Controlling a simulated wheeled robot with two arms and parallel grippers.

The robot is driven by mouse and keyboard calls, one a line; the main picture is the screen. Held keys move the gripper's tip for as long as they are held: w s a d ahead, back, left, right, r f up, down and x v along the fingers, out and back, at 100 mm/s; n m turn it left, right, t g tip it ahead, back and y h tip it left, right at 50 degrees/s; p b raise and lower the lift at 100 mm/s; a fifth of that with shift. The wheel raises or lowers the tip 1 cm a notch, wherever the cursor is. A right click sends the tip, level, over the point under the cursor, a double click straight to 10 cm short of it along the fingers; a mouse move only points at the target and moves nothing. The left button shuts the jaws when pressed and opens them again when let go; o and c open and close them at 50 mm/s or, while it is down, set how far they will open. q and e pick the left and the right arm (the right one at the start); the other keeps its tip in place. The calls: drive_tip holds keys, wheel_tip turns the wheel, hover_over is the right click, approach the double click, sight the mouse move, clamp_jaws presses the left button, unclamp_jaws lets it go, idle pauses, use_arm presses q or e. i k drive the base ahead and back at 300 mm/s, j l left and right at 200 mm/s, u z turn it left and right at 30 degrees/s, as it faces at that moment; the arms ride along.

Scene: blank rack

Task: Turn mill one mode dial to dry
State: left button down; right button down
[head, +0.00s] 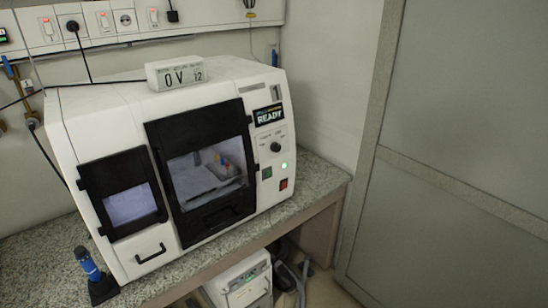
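The mill (165,160) is a white box machine on the speckled counter, with a black-framed window door in front. Its mode dial (276,147) is a small black knob on the right front panel, under a dark display (268,114) reading "READY". Small labels surround the dial, too small to read, and I cannot tell which way it points. A green light (284,166) is lit below the dial to the right. Neither of my grippers is in view.
A small white box with digits (172,72) sits on top of the mill. A blue-handled tool in a black holder (92,272) stands at the counter's front left. A white unit (240,284) is under the counter. Grey door (455,130) at right.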

sight(275, 147)
drive_tip(key=i+l+u, duration=0.1)
drive_tip(key=i, duration=0.45)
drive_tip(key=i+l, duration=0.25)
drive_tip(key=i, duration=0.25)
drive_tip(key=j+u, duration=0.05)
